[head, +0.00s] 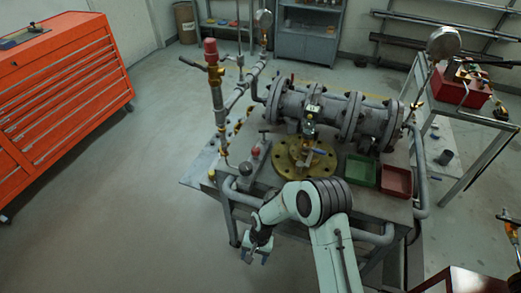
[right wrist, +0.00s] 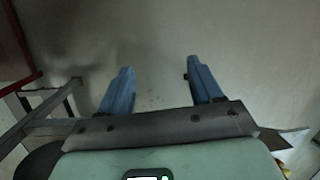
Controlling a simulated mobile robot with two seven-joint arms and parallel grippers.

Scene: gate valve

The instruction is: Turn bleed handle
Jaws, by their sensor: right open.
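A gate valve assembly (head: 320,115) of grey flanged pipe lies on a metal bench. A round brass flange (head: 290,166) sits in front of it, with a small valve body and a short blue lever (head: 319,152) above. A dark lever (head: 191,65) sticks out left from the red-capped upright pipe (head: 215,85). I cannot tell which lever is the bleed handle. My right gripper (head: 254,258) is open and empty, low off the bench's front left edge, apart from both levers. In the right wrist view its two blue fingers (right wrist: 159,70) stand apart over bare floor.
A green tray (head: 361,171) and a red tray (head: 397,181) sit on the bench's right. Curved grey pipes (head: 375,237) run along its front. An orange tool cabinet (head: 65,90) stands at left. The floor between is clear.

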